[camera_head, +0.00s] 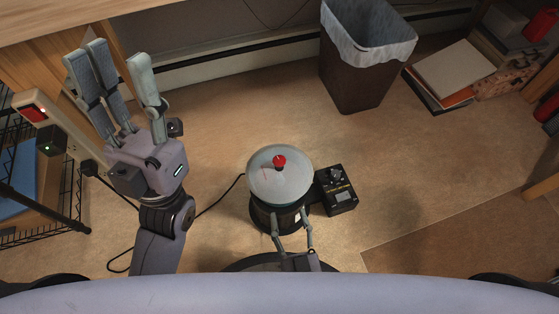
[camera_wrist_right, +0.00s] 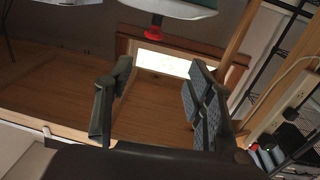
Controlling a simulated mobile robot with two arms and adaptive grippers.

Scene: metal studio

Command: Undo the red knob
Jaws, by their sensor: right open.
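The red knob (camera_head: 279,162) stands at the middle of a round pale disc (camera_head: 262,184) on top of a dark cylindrical device (camera_head: 265,217) on the floor. In the right wrist view the knob (camera_wrist_right: 154,34) shows at the top, on a short dark stem from the disc (camera_wrist_right: 180,8). My right gripper (camera_head: 290,212) is at the near side of the device, below the knob in the picture. Its fingers are apart and empty in the wrist view (camera_wrist_right: 160,75). My left gripper (camera_head: 114,58) is raised at the left, fingers apart and empty, away from the knob.
A black control box (camera_head: 343,197) sits right beside the device. A cable (camera_head: 222,197) runs left from the device. A lined waste bin (camera_head: 353,75) and books (camera_head: 450,72) stand at the back. A wire rack (camera_head: 38,210) is at the left. Floor right of the box is clear.

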